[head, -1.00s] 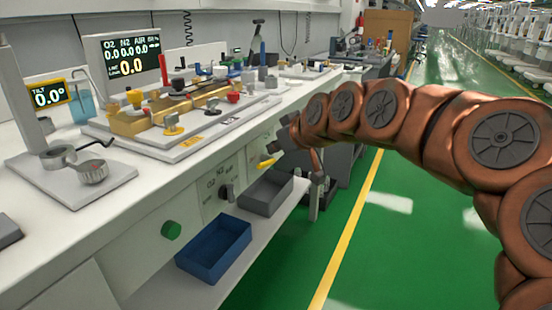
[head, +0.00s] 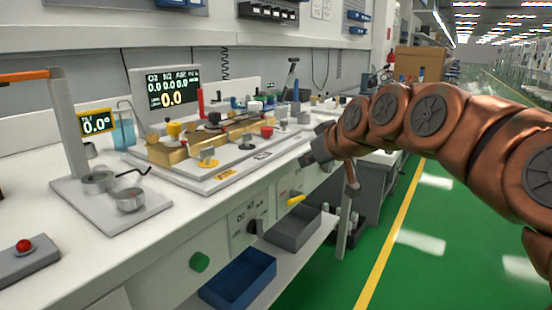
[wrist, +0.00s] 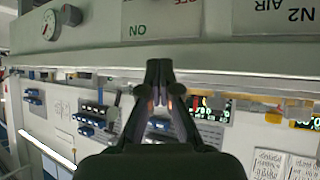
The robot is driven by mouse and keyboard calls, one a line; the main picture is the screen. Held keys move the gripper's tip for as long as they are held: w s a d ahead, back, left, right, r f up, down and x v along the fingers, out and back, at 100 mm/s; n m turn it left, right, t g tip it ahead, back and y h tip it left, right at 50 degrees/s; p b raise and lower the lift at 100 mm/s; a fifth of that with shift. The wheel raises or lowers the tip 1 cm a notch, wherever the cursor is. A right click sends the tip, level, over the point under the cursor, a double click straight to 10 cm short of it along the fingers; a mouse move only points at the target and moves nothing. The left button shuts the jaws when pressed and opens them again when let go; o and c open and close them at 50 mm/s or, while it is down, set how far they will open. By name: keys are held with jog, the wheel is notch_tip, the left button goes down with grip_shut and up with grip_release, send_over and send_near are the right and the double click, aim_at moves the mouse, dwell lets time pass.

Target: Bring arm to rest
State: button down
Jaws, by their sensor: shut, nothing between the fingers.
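My copper arm reaches in from the right in the head view. Its dark end with my gripper (head: 318,147) is by the front edge of the white workbench (head: 200,213), and the fingers are hard to make out there. In the wrist view my gripper (wrist: 159,73) is shut, its two dark fingertips together with nothing between them. That view is upside down and shows the bench's labelled front panel (wrist: 165,20) beyond the fingertips. I cannot tell the gap between fingers and panel.
A brass manifold (head: 190,147) sits on a plate on the bench, with a display (head: 172,92) behind it. A blue bin (head: 238,279) and grey bin (head: 293,228) stand on the low shelf. A yellow lever (head: 296,200) sticks out. Green floor (head: 450,225) is free at right.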

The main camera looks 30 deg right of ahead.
jog(key=a+r+p, duration=0.1)
jog(key=a+p, duration=0.1)
jog(key=p, duration=0.1)
jog(key=s+a+r+g+p, duration=0.1)
jog(key=a+p, duration=0.2)
jog(key=s+a+g+y+p, duration=0.1)
jog(key=a+p, duration=0.2)
jog(key=shift+s+a+r+n, duration=0.1)
jog(key=shift+s+r+n, duration=0.2)
jog(key=shift+r, duration=0.1)
jog(key=s+a+r+g+p, duration=0.3)
jog(key=s+a+p, duration=0.3)
jog(key=p, duration=0.4)
jog(key=s+a+r+g+p, duration=0.2)
jog(key=s+a+g+p, duration=0.25)
jog(key=s+p, duration=0.45)
jog(key=s+r+m+g+p, duration=0.1)
jog(key=s+r+g+p, duration=0.2)
jog(key=s+p, duration=0.8)
notch_tip(320, 180, up, 2)
jog(key=shift+s+a+r+m+h+p, duration=0.2)
jog(key=shift+s+a+m+h+p, duration=0.15)
jog(key=shift+a+h+p, duration=0.1)
jog(key=shift+d, duration=0.1)
